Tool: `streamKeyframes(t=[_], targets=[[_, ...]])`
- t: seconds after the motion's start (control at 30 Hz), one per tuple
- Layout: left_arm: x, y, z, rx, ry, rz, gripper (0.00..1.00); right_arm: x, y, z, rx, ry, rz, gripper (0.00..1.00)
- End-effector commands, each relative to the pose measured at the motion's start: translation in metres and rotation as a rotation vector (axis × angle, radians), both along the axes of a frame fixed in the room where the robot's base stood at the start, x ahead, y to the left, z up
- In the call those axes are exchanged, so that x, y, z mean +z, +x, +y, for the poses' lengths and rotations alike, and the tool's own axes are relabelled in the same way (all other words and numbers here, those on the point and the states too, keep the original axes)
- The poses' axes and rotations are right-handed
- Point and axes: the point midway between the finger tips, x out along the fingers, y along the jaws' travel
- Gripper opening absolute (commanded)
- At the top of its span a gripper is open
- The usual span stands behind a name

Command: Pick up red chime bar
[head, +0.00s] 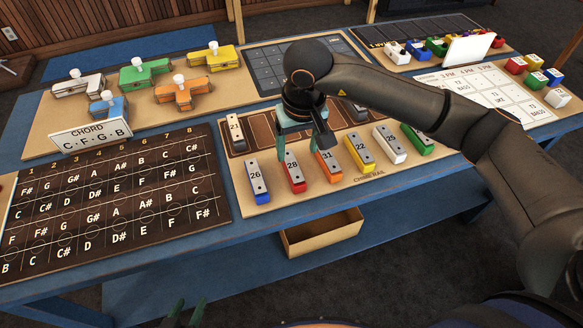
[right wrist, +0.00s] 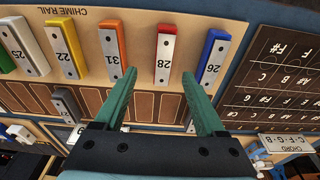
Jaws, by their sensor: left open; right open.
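The red chime bar (head: 293,176), with a silver top marked 28, lies on the wooden chime rail board (head: 330,195) between a blue bar marked 26 and an orange bar marked 31. In the right wrist view the red bar (right wrist: 165,52) is just beyond the fingertips, between their lines. My right gripper (head: 304,143) is open and empty above the board, its fingers at the red bar's far end; it also shows in the right wrist view (right wrist: 158,74). I cannot tell its height. My left gripper (head: 186,314) is open at the bottom edge, mostly cut off.
The blue bar (head: 258,181) and orange bar (head: 328,165) stand close on either side. Yellow (head: 360,150), white (head: 389,143) and green (head: 417,138) bars follow to the right. A chord board (head: 110,200) lies left. An open box (head: 322,236) sits below the table's front edge.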

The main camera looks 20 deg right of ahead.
Motion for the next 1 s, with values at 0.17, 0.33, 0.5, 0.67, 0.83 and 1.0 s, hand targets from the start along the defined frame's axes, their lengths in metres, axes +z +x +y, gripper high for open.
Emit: streamKeyframes(t=[0.17, 0.33, 0.5, 0.67, 0.83, 1.0], targets=[[-0.001, 0.0, 0.003, 0.005, 0.005, 0.002, 0.5, -0.021, 0.003, 0.001, 0.0, 0.002, 0.002, 0.72], [-0.002, -0.002, 0.005, 0.006, 0.008, 0.008, 0.5, -0.034, 0.005, 0.003, -0.002, 0.003, 0.004, 0.72], [0.002, -0.002, 0.006, 0.008, 0.008, 0.004, 0.5, -0.06, 0.011, 0.007, -0.002, 0.004, 0.005, 0.72], [0.002, -0.002, 0.006, 0.009, 0.009, 0.002, 0.5, -0.074, 0.014, 0.007, -0.001, 0.005, 0.0, 0.72], [0.001, -0.003, 0.006, 0.01, 0.009, 0.003, 0.5, -0.075, 0.015, 0.007, -0.001, 0.005, -0.001, 0.72], [0.001, -0.004, 0.007, 0.01, 0.009, 0.004, 0.5, -0.075, 0.015, 0.007, -0.001, 0.005, -0.001, 0.61]])
